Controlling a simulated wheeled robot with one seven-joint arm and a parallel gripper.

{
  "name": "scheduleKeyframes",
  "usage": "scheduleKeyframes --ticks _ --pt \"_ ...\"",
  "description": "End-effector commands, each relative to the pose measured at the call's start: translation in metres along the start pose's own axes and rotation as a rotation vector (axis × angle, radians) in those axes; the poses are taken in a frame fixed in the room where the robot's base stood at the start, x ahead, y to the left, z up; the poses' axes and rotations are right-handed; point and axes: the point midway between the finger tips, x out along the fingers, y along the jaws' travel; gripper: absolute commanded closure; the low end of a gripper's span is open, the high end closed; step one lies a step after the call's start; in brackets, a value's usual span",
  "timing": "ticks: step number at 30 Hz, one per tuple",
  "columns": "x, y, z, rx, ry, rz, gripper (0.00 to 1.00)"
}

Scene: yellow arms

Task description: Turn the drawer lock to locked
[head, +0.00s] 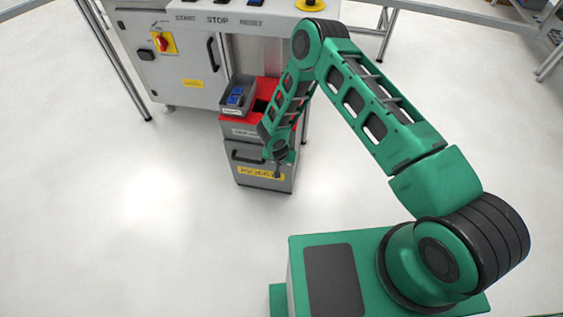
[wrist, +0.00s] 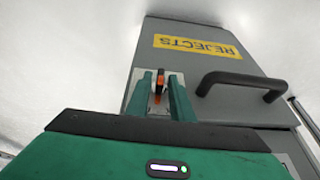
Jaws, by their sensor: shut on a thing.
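The grey drawer (wrist: 200,68) has a yellow REJECTS label (wrist: 197,46) and a black bar handle (wrist: 240,82). In the head view, the drawer (head: 249,158) is shut, low in a small cabinet beside the machine. The drawer lock (wrist: 158,84) is a small dark knob with orange marks on a light plate, left of the handle in the wrist view. My gripper (wrist: 161,88) has its two green fingers shut on either side of this knob. The fingers partly hide the plate, and I cannot read any lock markings. In the head view, my gripper (head: 278,172) is at the drawer front.
The machine (head: 185,60) with a red rotary switch (head: 163,43) stands behind. The floor to the left and in front is clear.

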Motion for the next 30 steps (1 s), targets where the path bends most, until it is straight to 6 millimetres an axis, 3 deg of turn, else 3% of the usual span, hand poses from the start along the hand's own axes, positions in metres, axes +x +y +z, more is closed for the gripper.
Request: scheduleKeyframes --ticks 18,30 --pt "0.004 -0.014 0.001 -0.216 0.007 0.512 1.0" --pt "0.007 -0.018 0.001 -0.296 0.007 0.698 1.0"
